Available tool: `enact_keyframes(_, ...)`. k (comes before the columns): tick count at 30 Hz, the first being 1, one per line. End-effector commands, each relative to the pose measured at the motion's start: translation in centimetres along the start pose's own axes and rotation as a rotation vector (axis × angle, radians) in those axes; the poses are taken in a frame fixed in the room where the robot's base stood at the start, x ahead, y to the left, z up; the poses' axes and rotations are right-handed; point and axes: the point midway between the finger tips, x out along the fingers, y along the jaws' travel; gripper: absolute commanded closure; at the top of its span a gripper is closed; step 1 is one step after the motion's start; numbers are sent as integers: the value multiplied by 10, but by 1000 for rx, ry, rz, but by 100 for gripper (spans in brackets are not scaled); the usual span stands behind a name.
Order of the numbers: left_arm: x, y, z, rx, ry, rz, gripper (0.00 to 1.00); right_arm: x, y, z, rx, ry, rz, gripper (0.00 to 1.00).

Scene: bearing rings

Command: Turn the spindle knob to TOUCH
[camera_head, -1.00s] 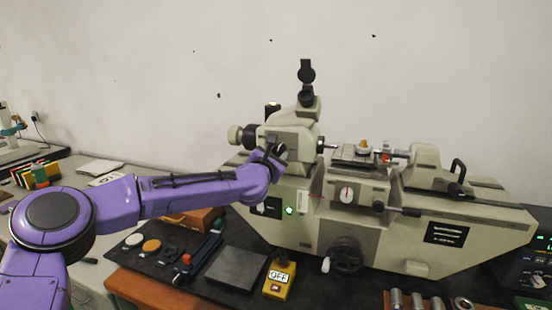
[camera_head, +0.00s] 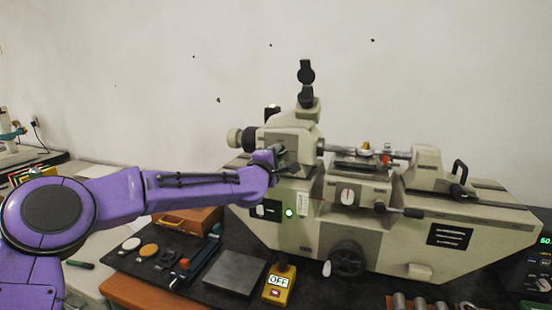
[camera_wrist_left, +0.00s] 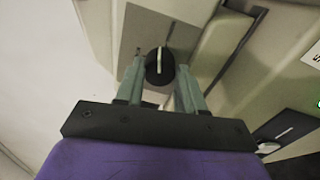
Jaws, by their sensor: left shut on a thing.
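The spindle knob (camera_wrist_left: 160,66) is round and black with a pale pointer bar, on a grey plate of the machine's headstock. In the left wrist view its bar stands nearly upright in the picture. My left gripper (camera_wrist_left: 161,76) is shut on it, one grey-green finger on each side. In the head view the left gripper (camera_head: 280,152) is at the headstock's front face, and the gripper hides most of the knob. No TOUCH marking is readable in either view. My right gripper is not in view.
The beige machine (camera_head: 415,243) fills the right side, with a dial knob (camera_head: 347,196) and a black handwheel (camera_head: 347,258) low on its front. A yellow box marked OFF (camera_head: 279,283), a grey plate (camera_head: 236,271) and a wooden case (camera_head: 190,219) lie in front or left.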

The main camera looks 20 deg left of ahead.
Motion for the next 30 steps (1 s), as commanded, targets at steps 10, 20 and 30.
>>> enact_keyframes(10, 0, -2, 0, 235, -10, 0, 92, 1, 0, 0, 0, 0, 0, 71)
enact_keyframes(20, 0, -3, 0, 331, -14, -1, 92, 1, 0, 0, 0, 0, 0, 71)
enact_keyframes(30, 0, -4, 0, 344, -15, -1, 92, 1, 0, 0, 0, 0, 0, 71)
